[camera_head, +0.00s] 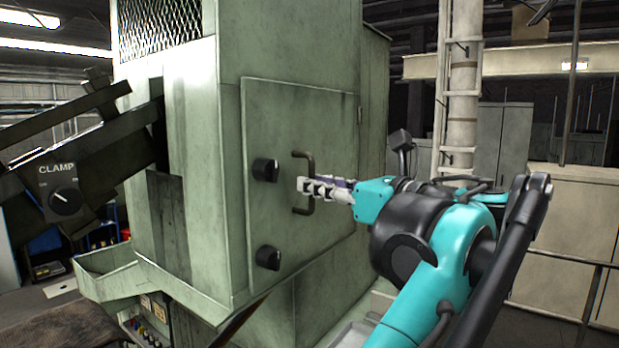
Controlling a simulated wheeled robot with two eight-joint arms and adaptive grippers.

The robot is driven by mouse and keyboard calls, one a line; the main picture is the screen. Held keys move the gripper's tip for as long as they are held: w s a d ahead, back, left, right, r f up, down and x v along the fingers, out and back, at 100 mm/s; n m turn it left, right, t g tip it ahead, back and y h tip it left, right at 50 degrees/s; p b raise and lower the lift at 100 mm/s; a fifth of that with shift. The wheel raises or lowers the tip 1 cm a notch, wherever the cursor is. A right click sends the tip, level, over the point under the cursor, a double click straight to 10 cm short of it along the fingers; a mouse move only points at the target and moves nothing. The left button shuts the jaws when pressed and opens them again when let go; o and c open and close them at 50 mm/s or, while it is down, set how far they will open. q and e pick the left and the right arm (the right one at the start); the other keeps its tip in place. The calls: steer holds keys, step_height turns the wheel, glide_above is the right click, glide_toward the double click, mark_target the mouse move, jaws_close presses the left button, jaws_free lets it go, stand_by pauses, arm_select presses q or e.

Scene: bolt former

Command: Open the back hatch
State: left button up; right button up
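The hatch (285,120) is a pale green door panel on the side of the large green machine. It looks shut, flush with the housing. A dark bar handle (309,164) stands upright on it, right of two black knobs, the upper one (265,170) and the lower one (268,258).
A dark panel with a CLAMP knob (66,201) is at the left. A green tray (104,272) juts out below the machine's left side. A pale pillar (461,105) and grey cabinets (503,140) stand behind at the right.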

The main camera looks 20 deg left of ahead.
arm_select(q)
steer(key=shift+x, duration=0.95)
jaws_close()
